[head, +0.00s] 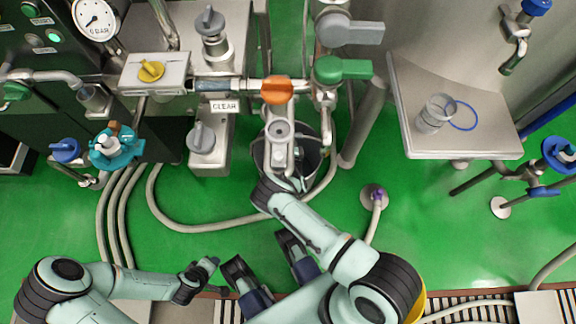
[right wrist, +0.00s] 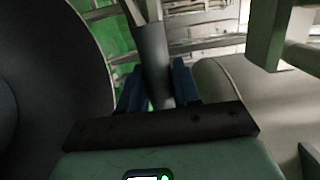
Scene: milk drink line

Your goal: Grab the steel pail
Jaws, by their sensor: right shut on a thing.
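The steel pail (head: 314,160) stands on the green floor below the orange-handled valve, partly covered by the pipework and my right arm. My right gripper (head: 290,184) is at the near side of the pail, its fingers mostly hidden in the head view. In the right wrist view, the blue fingers of my right gripper (right wrist: 157,88) are shut on a grey strip between them. It appears to be part of the pail, but which part I cannot tell. My left gripper (head: 209,268) is low at the left, away from the pail; its opening is unclear.
An orange valve handle (head: 277,90) and green handle (head: 342,69) sit above the pail. A steel shelf (head: 470,142) at right holds a clear beaker (head: 434,113) and blue ring (head: 463,116). A hose (head: 205,226) curves over the floor around the pail.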

